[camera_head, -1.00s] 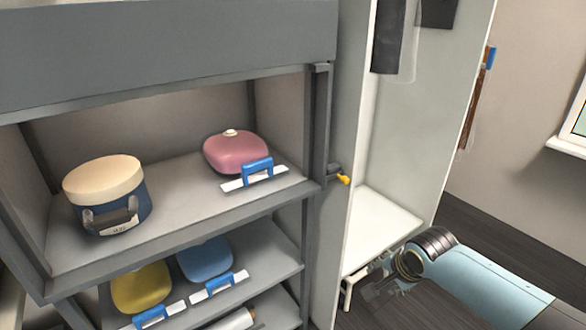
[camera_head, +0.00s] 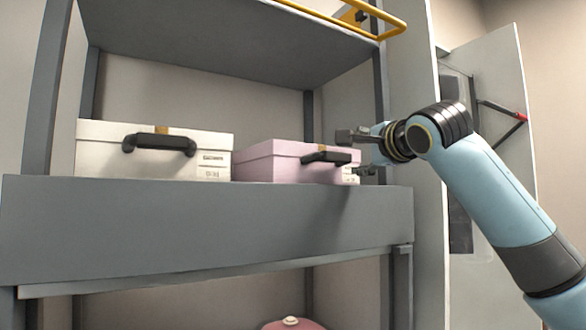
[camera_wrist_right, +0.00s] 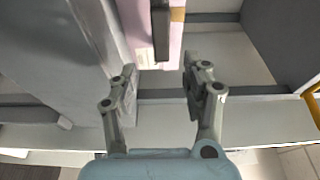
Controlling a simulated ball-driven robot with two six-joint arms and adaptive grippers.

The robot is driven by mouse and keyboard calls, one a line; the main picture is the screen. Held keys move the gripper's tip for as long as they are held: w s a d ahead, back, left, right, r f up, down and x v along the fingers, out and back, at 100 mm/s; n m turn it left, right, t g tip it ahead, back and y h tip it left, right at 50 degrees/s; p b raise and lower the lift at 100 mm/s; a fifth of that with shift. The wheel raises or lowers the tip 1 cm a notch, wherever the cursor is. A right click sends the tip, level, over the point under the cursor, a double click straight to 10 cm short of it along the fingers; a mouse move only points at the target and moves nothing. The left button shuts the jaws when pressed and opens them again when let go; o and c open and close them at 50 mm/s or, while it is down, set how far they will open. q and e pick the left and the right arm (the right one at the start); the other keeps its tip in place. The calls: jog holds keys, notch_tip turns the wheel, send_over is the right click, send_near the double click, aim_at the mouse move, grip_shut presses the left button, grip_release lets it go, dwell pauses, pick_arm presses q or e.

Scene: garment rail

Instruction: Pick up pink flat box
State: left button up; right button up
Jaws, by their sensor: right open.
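The pink flat box (camera_head: 270,166) sits on the upper shelf in the head view. It has a lid and a black handle (camera_head: 325,157) on its front. My right gripper (camera_head: 354,154) is open and empty at the right end of the box, close to the handle. In the right wrist view, my right gripper (camera_wrist_right: 160,72) has its fingers spread, with the box (camera_wrist_right: 141,30) and its black handle (camera_wrist_right: 161,30) ahead of the gap. I cannot tell whether a finger touches the box. My left gripper is not in view.
A white box (camera_head: 105,155) with a black handle stands left of the pink box. The grey shelf front (camera_head: 200,235) runs below them. A yellow rail (camera_head: 340,20) is above. A cabinet side panel (camera_head: 425,230) stands just right of the shelf, behind my arm.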

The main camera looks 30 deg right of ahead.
aim_at(344, 156)
jog(key=shift+w+a+r, duration=0.1)
jog(key=shift+w, duration=1.05)
jog(key=shift+w+p, duration=0.3)
jog(key=shift+p, duration=0.25)
jog(key=w+p, duration=0.1)
jog(key=w+d+p, duration=0.1)
jog(key=w, duration=0.1)
jog(key=shift+w+r, duration=0.15)
jog(key=shift+w, duration=0.6)
jog(key=shift+s+d, duration=0.1)
jog(key=shift+s, duration=0.05)
jog(key=shift+c, duration=0.2)
jog(key=shift+c, duration=1.2)
jog(key=shift+f, duration=0.2)
grip_shut()
jog(key=shift+r, duration=0.1)
